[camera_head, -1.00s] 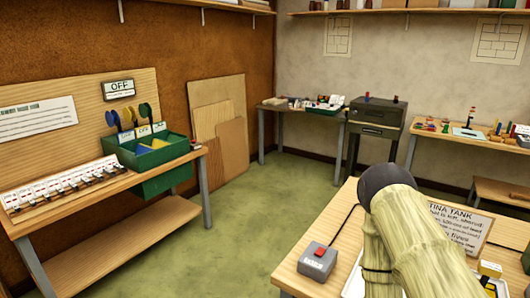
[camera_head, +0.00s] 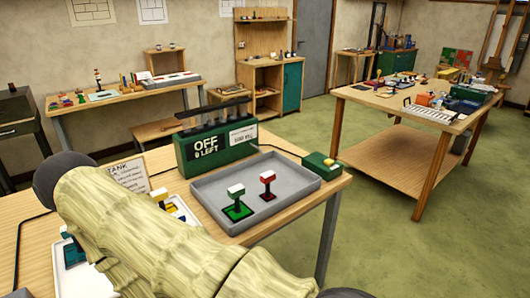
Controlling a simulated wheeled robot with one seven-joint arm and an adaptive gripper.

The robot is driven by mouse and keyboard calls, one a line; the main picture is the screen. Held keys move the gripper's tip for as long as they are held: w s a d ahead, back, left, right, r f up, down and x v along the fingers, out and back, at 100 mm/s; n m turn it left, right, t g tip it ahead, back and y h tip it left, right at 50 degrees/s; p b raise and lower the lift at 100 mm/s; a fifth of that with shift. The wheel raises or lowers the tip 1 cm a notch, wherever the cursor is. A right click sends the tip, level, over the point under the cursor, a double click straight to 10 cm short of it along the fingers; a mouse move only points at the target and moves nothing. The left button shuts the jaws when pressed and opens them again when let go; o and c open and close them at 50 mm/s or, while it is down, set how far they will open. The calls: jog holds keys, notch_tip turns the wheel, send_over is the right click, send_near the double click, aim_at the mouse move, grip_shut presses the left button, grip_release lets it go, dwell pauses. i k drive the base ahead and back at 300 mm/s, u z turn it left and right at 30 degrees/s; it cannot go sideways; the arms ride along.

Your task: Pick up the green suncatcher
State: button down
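A small green piece (camera_head: 237,207) stands in the grey tray (camera_head: 287,207) on the near table. It has a flat green base, a stem and a white block on top. I cannot tell for sure whether it is the green suncatcher. A similar red piece (camera_head: 267,187) stands to its right in the same tray. My pale, cloth-covered arm crosses the lower left of the view, in front of the table. My gripper is not in view.
A green box (camera_head: 187,155) with a sign "OFF" stands behind the tray. A small green switch box (camera_head: 322,166) sits to the right. A white card (camera_head: 130,174) stands behind my arm. A larger cluttered table (camera_head: 385,98) is at the right, with open green floor (camera_head: 385,240) before it.

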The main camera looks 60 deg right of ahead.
aim_at(236, 212)
jog(key=z, duration=1.75)
jog(key=k, duration=0.5)
jog(key=z, duration=1.5)
jog(key=i, duration=0.95)
jog(key=u, duration=2.35)
jog(key=i, duration=0.1)
jog(key=u, duration=0.05)
